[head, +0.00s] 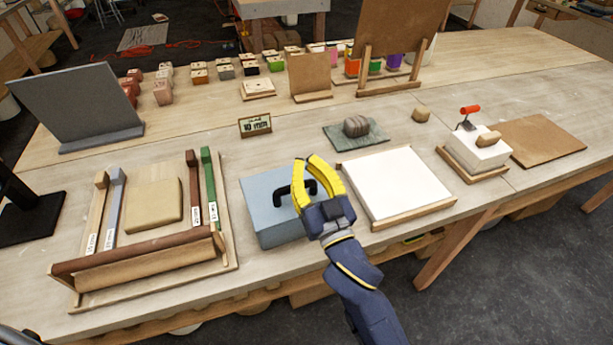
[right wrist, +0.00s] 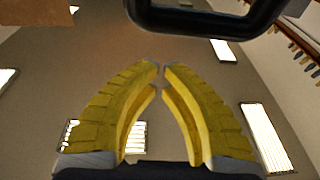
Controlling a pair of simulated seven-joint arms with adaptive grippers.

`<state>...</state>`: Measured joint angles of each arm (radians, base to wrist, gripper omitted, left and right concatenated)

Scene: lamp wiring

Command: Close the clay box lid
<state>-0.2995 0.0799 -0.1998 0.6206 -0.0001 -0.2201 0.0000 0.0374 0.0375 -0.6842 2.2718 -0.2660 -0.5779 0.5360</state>
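The clay box (head: 285,232) is a blue-grey box at the front middle of the bench in the head view. Its lid (head: 262,190) looks flat on top and carries a black handle (head: 283,189). Whether the lid sits fully flush I cannot tell. My right gripper (head: 305,161), with yellow fingers, is over the right part of the box and covers part of the handle and lid. In the right wrist view, its fingertips (right wrist: 161,66) nearly meet with nothing between them. A black handle bar (right wrist: 200,22) shows beyond them, apart from the tips. My left gripper is out of view.
A wooden frame tray (head: 230,265) stands close left of the box, and a white slab on a board (head: 395,185) close right. A dark clay lump (head: 356,126) lies on a green mat (head: 342,141) behind. A small sign (head: 255,125) stands behind the box.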

